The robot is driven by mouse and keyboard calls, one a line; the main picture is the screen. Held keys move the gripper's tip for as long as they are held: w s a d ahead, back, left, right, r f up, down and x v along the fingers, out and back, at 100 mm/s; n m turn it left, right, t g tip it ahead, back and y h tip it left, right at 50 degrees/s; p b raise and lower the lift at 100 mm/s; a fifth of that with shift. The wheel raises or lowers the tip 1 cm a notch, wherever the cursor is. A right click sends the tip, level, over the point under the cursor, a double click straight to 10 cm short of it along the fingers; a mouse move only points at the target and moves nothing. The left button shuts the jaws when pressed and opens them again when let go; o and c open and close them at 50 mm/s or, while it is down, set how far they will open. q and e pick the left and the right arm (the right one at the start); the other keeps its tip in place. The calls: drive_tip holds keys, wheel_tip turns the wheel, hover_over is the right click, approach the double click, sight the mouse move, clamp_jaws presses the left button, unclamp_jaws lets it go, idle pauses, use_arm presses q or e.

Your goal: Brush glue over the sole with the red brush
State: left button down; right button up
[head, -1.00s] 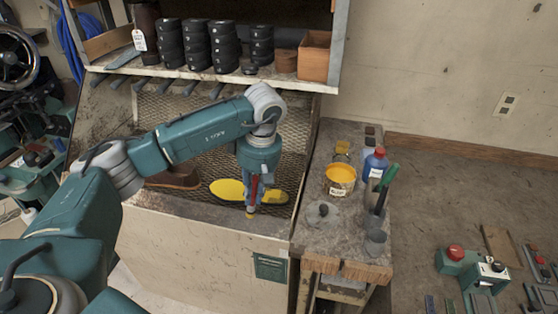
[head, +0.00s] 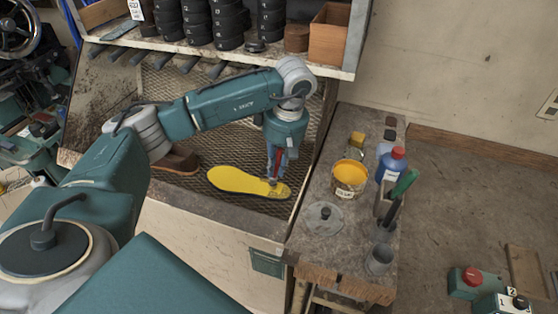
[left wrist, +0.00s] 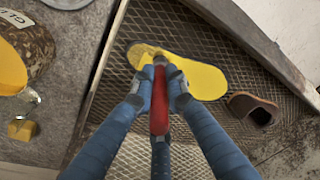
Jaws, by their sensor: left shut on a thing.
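The sole (head: 235,180) lies on the mesh bench top and looks yellow over nearly all its surface. It also shows in the left wrist view (left wrist: 203,80), where its narrower end is darker and patchy. My left gripper (head: 274,178) is shut on the red brush (left wrist: 159,103) and holds it upright over the sole's right end in the head view. The bristle end is at that part of the sole; whether it touches is unclear. The glue pot (head: 349,180), filled with yellow glue, stands on the side table. My right gripper is out of view.
A brown shoe (head: 177,160) lies left of the sole behind my arm. The side table (head: 330,255) holds a blue bottle (head: 391,167), a round lid (head: 324,216) and a green-handled tool (head: 402,184). A shelf with black rolls (head: 228,25) overhangs the back.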

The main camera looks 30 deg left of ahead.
sight(276, 177)
use_arm(q)
wheel_tip(276, 177, down, 3)
drive_tip(key=shift+f+b, duration=0.1)
drive_tip(key=shift+b, duration=0.5)
drive_tip(key=w+a+b, duration=0.2)
drive_tip(key=w+a, duration=0.2)
drive_tip(key=a, duration=0.1)
drive_tip(key=shift+w+a, duration=0.15)
drive_tip(key=shift+w, duration=0.1)
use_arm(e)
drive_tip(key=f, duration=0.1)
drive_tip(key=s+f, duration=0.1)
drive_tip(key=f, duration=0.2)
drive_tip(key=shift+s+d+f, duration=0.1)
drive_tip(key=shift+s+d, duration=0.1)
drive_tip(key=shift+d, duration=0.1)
